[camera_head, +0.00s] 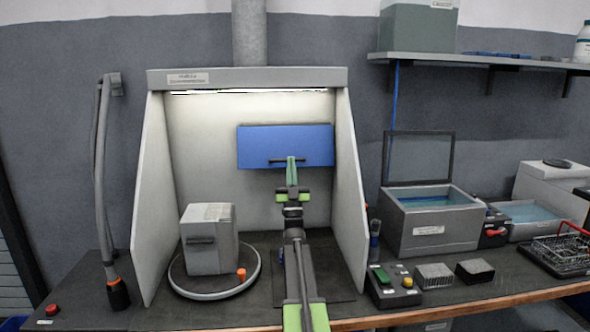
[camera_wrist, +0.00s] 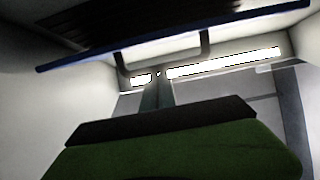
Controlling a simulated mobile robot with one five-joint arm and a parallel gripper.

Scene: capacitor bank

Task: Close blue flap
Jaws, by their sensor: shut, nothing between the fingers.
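The blue flap (camera_head: 310,143) is a wide panel at the back of the lit hood, with a dark bar handle (camera_head: 275,161) near its lower edge. In the wrist view, its blue edge (camera_wrist: 185,38) crosses the top, and the handle (camera_wrist: 205,45) stands out below it. My gripper (camera_head: 291,160) is shut and empty, its tip over the handle's right part in the head view. In the wrist view, the tip (camera_wrist: 158,82) is close to the handle; I cannot tell whether they touch. The flap's exact tilt is unclear.
A grey box (camera_head: 209,255) stands on a round turntable (camera_head: 178,284) left of my arm, with an orange knob (camera_head: 241,274) beside it. Hood walls (camera_head: 153,200) bound both sides. An open-lidded bath (camera_head: 432,240) and a control box (camera_head: 392,291) stand right of the hood.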

